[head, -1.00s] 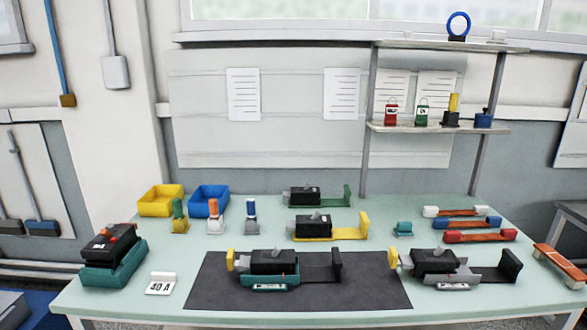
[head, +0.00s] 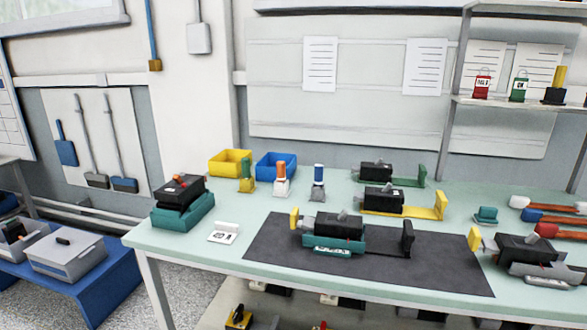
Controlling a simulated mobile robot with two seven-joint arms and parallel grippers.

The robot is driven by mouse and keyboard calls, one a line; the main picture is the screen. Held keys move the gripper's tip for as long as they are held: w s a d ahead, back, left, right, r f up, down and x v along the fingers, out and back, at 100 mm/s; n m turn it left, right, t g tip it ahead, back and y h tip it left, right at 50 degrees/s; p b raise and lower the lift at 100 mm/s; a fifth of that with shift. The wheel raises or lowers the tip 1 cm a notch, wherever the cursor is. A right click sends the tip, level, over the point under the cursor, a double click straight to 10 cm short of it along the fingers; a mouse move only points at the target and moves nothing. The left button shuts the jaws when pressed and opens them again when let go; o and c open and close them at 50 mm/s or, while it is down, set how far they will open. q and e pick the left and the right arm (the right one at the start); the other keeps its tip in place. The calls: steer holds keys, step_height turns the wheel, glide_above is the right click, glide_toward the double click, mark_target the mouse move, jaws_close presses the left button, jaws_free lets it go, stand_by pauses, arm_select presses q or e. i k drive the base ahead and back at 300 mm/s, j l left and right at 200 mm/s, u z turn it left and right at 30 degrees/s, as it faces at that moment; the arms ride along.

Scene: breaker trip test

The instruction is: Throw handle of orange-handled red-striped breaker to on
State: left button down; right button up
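A black breaker (head: 179,187) with a small orange-red handle on top sits on a teal base (head: 183,213) at the left end of the workbench. A red stripe on it is too small to make out. Which way its handle is thrown cannot be told. Another black breaker (head: 332,228) with a grey lever sits on a teal holder on the dark mat. Neither of my grippers is in view.
More black breakers stand in yellow (head: 440,205), green (head: 420,174) and grey (head: 535,268) holders to the right. Yellow (head: 230,162) and blue (head: 275,166) bins stand at the back. A blue low bench (head: 80,290) with grey boxes is at lower left.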

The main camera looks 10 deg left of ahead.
mark_target(176, 178)
steer(key=i+j+u, duration=0.15)
steer(key=j+u, duration=0.35)
steer(key=i+j+u, duration=0.2)
steer(key=u, duration=0.3)
